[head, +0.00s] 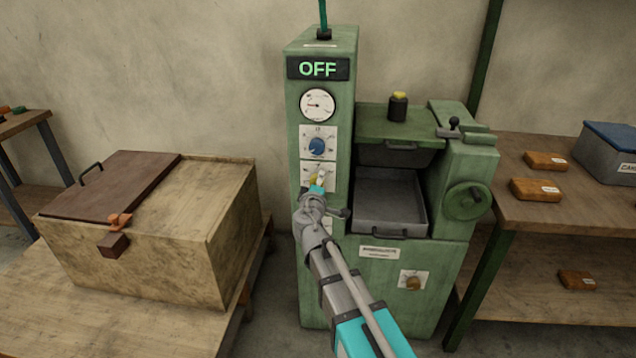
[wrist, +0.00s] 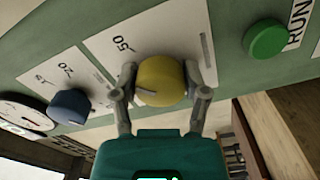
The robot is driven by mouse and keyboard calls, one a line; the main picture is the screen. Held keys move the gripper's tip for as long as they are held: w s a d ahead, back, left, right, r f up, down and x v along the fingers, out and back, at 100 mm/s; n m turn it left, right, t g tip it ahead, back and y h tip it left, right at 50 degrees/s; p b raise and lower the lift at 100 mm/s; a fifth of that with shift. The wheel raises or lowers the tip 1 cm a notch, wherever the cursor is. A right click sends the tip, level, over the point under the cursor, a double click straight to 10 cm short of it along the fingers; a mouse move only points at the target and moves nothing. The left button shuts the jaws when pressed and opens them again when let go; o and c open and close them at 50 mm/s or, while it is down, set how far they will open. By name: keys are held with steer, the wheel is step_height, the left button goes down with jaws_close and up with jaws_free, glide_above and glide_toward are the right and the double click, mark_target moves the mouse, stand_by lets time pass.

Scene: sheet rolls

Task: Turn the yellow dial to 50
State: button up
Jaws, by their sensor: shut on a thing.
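The yellow dial (wrist: 161,80) sits on a white plate (wrist: 110,45) on the green machine's front, with the number 50 printed on the plate. The dial's grey pointer mark lies toward the left of the wrist view, away from the printed 50. My gripper (wrist: 162,88) is shut on the dial, one finger on each side. In the head view my gripper (head: 317,190) reaches the column's front and covers most of the dial there.
A blue dial (wrist: 70,106) and a round gauge (head: 317,104) are on the same panel. A green button (wrist: 265,40) is on the dial's other side. The display (head: 318,68) reads OFF. A wooden chest (head: 160,240) stands left, a table (head: 510,190) right.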

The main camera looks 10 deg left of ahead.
steer(key=shift+m, duration=1.4)
steer(key=o, duration=1.1)
steer(key=shift+o, duration=0.2)
steer(key=s, duration=1.2)
steer(key=shift+f, duration=0.1)
